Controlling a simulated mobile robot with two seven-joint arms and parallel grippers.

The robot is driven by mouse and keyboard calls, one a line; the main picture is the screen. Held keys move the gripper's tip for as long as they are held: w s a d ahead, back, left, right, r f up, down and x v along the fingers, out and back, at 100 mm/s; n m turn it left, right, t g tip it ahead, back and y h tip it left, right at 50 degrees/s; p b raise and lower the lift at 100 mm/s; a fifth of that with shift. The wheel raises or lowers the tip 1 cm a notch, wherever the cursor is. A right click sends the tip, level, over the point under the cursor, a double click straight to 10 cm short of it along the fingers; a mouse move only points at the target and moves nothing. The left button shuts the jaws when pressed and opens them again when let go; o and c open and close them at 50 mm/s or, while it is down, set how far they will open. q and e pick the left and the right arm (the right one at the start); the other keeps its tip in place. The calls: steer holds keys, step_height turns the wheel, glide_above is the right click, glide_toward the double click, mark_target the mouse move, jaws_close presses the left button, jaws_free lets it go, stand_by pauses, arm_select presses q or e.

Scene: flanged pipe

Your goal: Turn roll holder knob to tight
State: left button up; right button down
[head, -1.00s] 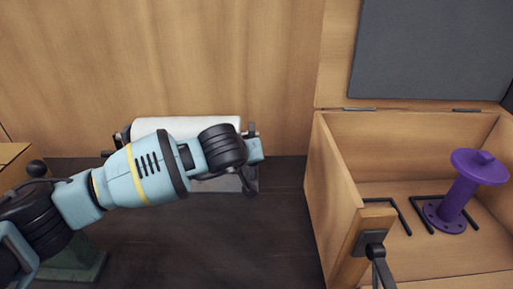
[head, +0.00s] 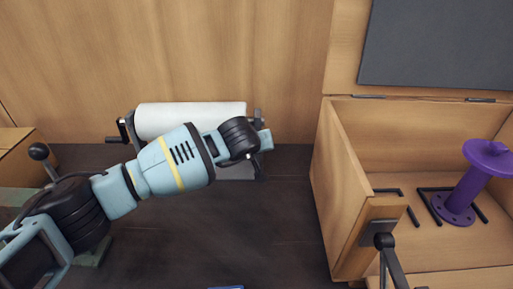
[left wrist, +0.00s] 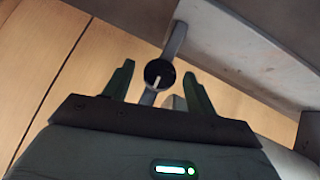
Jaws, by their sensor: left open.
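The roll holder (head: 257,118) stands against the wooden back wall and carries a white roll (head: 190,117). In the left wrist view its round black knob (left wrist: 150,72) has a white line pointing down and slightly left. My left gripper (left wrist: 159,71) is open, with one finger on each side of the knob and visible gaps to both. I cannot tell how far off the knob is in depth. In the head view my left wrist covers the holder's lower right part, and the knob is hidden. My right gripper is not in view.
An open wooden box (head: 341,215) with a raised lid stands at the right. A purple spool (head: 472,188) and black brackets are inside it. A dark latch (head: 378,238) is on its front. The dark tabletop (head: 230,230) between is mostly clear. A smaller wooden box (head: 18,150) is at the left.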

arm_select(q)
steer(key=shift+w+d+f, duration=0.1)
steer(key=shift+w+f, duration=0.05)
steer(key=c, duration=1)
steer(key=shift+n+h+b, duration=0.45)
steer(key=shift+n+h, duration=0.15)
steer(key=shift+h, duration=0.5)
steer(key=o, duration=1)
